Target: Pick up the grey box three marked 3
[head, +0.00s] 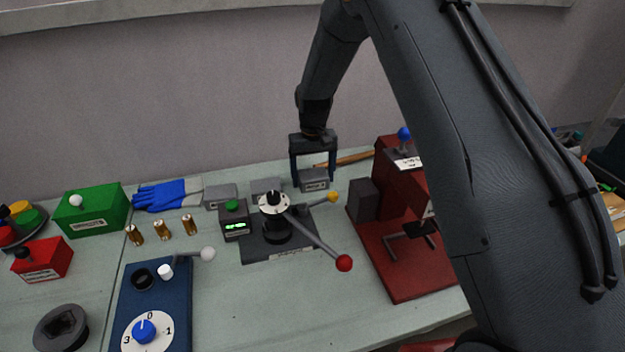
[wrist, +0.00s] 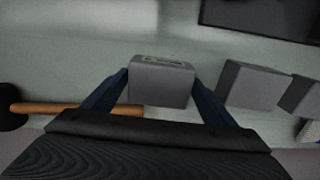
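A small grey box (head: 314,181) is at the right end of a row of similar grey boxes at the back of the table. Its front label is too small to read for a 3. My gripper (head: 313,170) points down over it, one blue finger on each side. The wrist view shows the same box (wrist: 160,83) between the fingertips, its label on the far edge. I see no clear gap at either side, but cannot tell whether the fingers press on it. It appears level with the other boxes, on the table.
Two more grey boxes (head: 219,196) (head: 265,187) stand to the left. A wooden-handled tool (head: 345,160) lies just behind and right. A red press (head: 400,215) stands close on the right. A dark lever device (head: 280,230) with a red knob is in front.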

